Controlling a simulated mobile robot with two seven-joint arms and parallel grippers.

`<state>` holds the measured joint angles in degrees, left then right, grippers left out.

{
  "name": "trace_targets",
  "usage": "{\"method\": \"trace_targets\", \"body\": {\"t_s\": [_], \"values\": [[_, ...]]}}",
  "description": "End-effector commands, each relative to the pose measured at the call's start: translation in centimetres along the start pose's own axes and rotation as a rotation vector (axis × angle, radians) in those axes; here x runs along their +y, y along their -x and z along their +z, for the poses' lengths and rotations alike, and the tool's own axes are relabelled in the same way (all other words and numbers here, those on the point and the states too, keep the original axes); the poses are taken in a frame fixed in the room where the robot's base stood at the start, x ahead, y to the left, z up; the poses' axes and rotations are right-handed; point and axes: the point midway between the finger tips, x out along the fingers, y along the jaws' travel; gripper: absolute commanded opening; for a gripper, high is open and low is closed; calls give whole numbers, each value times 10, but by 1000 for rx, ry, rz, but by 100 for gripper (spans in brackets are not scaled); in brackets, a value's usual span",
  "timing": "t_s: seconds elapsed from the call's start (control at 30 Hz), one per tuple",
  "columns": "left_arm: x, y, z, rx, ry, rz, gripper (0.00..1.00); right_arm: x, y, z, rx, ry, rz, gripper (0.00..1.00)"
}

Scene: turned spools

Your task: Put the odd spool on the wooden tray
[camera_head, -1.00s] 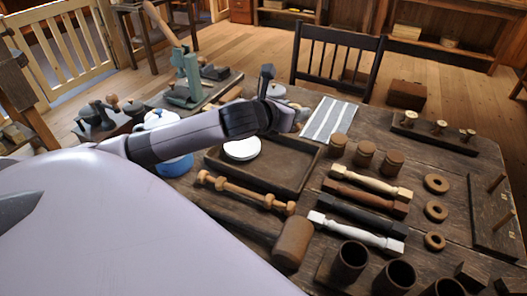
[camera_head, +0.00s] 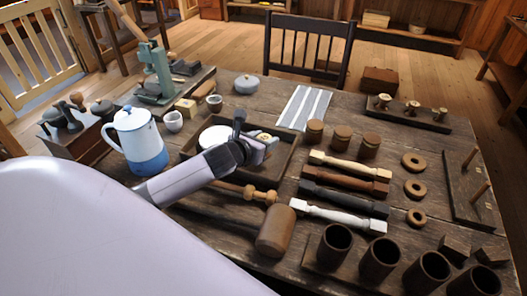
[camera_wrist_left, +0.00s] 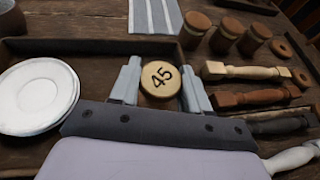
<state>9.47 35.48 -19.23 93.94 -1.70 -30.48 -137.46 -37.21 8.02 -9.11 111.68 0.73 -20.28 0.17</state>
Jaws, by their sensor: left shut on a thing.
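My left gripper (camera_head: 258,146) is over the wooden tray (camera_head: 287,164), at its right half. It is shut on a spool (camera_wrist_left: 160,82) with a pale round top marked 45. In the left wrist view the spool stands upright between both fingers; its lower part is hidden. I cannot tell whether it touches the tray floor. In the head view only a bit of the spool (camera_head: 264,137) shows. Three similar brown spools (camera_head: 341,138) stand in a row to the right of the tray. My right gripper is not in view.
A white plate (camera_head: 212,136) lies in the tray's left part. A white-and-blue jug (camera_head: 139,140) stands left of it. A mallet (camera_head: 275,230) and turned spindles (camera_head: 338,217) lie in front and right. A striped cloth (camera_head: 302,108) lies behind.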

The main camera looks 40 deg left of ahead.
Motion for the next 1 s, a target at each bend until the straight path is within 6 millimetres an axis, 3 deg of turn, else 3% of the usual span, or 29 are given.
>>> {"method": "trace_targets", "body": {"t_s": [0.2,0.63,0.67,0.7,1.0], "values": [[-1,-12,-33,3,4,-1,17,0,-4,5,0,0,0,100],[0,-15,-39,2,0,-1,17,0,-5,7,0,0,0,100],[0,-15,-38,2,1,-1,56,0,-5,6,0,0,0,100],[0,-15,-38,2,1,-1,69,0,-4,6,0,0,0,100],[0,-14,-37,2,1,-1,72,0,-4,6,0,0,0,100]]}}
